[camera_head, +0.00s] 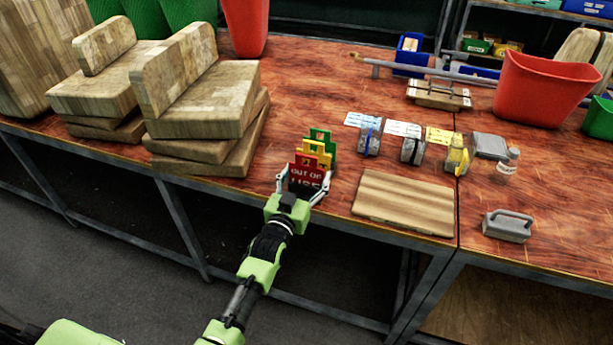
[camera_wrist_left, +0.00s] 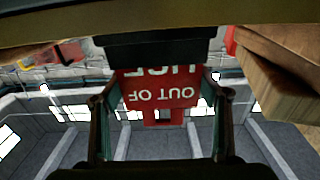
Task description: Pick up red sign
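A red sign (camera_head: 306,176) with white "OUT OF USE" lettering stands near the front edge of the wooden table. A yellow sign (camera_head: 318,152) and a green sign (camera_head: 320,136) stand close behind it. My left gripper (camera_head: 303,178) is at the red sign, with one finger on each side of it. In the left wrist view the red sign (camera_wrist_left: 158,92) appears upside down between the two open fingers (camera_wrist_left: 160,98), with small gaps seeming to show at its sides. The red sign's lower part is partly hidden by the gripper. My right gripper is not in view.
Stacked wooden blocks (camera_head: 205,105) stand left of the signs. A wooden board (camera_head: 405,202) lies to the right, with tape dispensers (camera_head: 411,147) behind it. A grey handled block (camera_head: 507,226) and red bin (camera_head: 541,90) are farther right. Bare table lies behind the signs.

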